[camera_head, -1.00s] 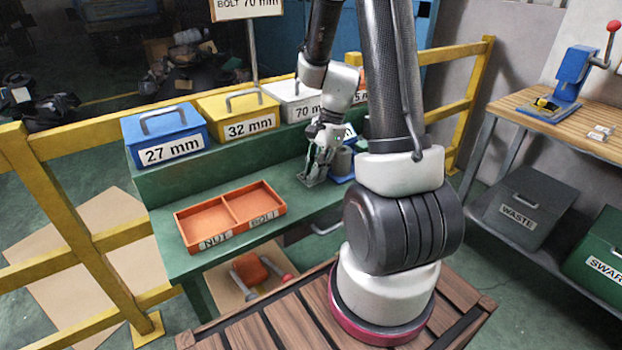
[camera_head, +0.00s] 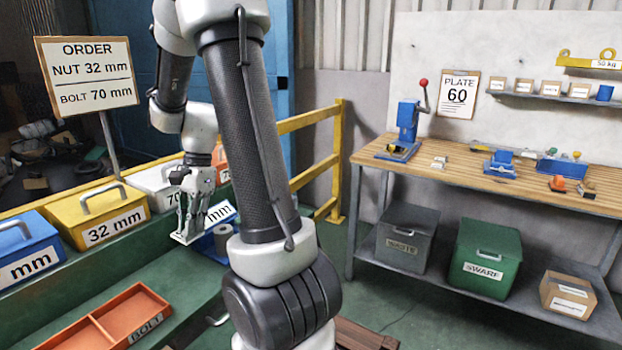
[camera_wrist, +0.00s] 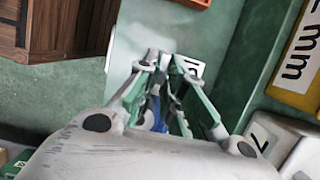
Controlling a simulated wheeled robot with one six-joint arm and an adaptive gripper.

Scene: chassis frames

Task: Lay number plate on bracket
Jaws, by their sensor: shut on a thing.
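My gripper (camera_head: 190,228) is over the green bench, beside a grey cylinder on a blue base. I cannot tell which thing is the bracket. A blue fixture (camera_head: 500,163) stands on the wooden bench at the right, below a sign (camera_head: 458,94) reading PLATE 60.
The wooden bench (camera_head: 560,200) also carries a blue press (camera_head: 405,130) with a red knob and several small items. Waste (camera_head: 407,236) and swarf (camera_head: 485,258) bins stand on its lower shelf. An orange tray (camera_head: 125,318), labelled boxes (camera_head: 97,217) and a yellow rail (camera_head: 312,121) are at left.

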